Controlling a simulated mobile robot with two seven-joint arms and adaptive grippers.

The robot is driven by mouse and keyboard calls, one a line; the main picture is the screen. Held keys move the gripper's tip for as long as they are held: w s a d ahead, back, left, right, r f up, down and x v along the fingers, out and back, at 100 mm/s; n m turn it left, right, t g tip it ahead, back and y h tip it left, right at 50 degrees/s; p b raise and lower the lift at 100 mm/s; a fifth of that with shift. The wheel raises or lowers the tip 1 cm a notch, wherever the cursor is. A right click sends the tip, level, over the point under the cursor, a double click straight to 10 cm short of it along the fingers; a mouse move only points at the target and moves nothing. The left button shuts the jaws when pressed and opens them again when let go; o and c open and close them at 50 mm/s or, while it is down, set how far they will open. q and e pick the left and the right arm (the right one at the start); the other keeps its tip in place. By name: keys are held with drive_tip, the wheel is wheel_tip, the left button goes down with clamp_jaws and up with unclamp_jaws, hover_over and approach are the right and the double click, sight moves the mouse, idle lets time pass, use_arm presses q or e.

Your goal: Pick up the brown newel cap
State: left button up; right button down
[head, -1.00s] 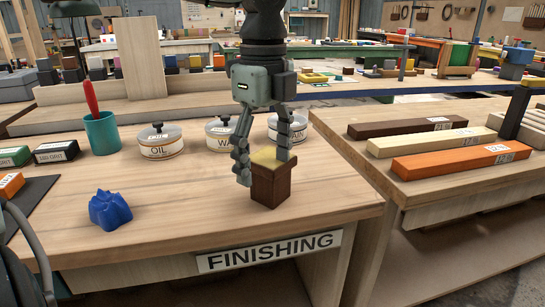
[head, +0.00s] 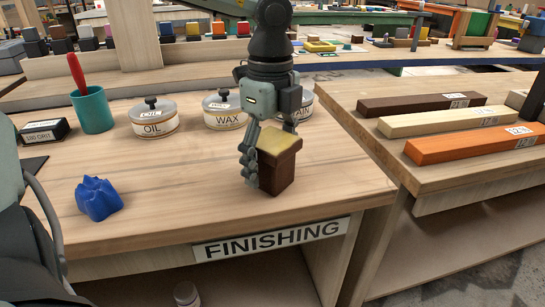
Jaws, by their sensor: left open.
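The brown newel cap (head: 281,172) stands upright on the finishing bench, a dark brown block with a yellowish top. My left gripper (head: 267,150) comes down from above and is just behind and to the left of the cap. Its fingers are apart: one reaches down along the cap's left side, close to or touching it, and the other is partly hidden behind the cap's top. I cannot tell whether the fingers touch the cap. My right gripper is not in view.
Tins of oil (head: 153,116) and wax (head: 223,108) and a third tin stand behind the gripper. A teal cup (head: 93,110), a blue lump (head: 98,198) and a grit box (head: 44,132) are left. Colored bars (head: 470,145) lie on the right bench.

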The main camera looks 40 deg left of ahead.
use_arm(q)
drive_tip(key=shift+f, duration=0.6)
drive_tip(key=c, duration=1.1)
drive_tip(key=shift+c, duration=0.3)
drive_tip(key=shift+r, duration=0.1)
